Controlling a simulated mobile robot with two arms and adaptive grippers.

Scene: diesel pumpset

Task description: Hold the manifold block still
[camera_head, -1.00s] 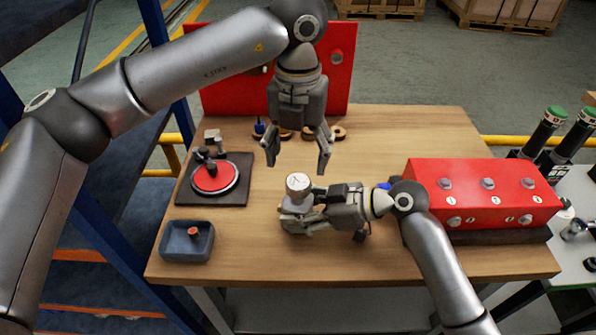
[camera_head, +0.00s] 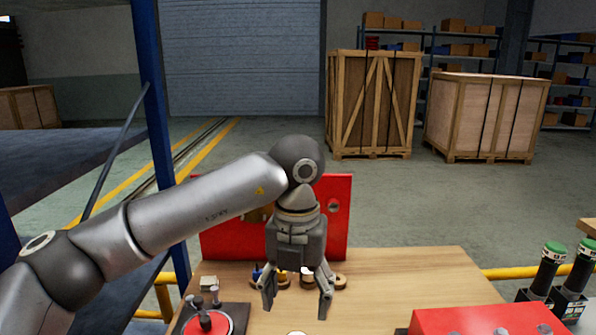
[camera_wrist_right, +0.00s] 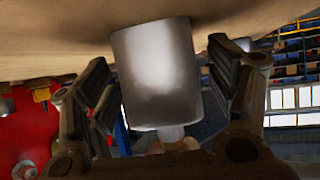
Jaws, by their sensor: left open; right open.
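A red block (camera_head: 470,321), which looks like the manifold block, shows only its top at the lower right of the head view. My left gripper (camera_head: 297,305) hangs open and empty over the wooden table, left of the block and apart from it. My right gripper (camera_wrist_right: 165,95) shows in the right wrist view with its fingers spread. A plain grey cylinder (camera_wrist_right: 156,75) stands between or just beyond those fingers; I cannot tell whether they touch it. The right gripper is below the head view now.
A red upright panel (camera_head: 338,235) stands behind the left gripper. Several small round parts (camera_head: 340,282) lie on the table (camera_head: 400,275) near it. A red disc fixture (camera_head: 208,325) is at lower left. Green-capped black cylinders (camera_head: 543,270) stand at right. Wooden crates (camera_head: 372,105) are far back.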

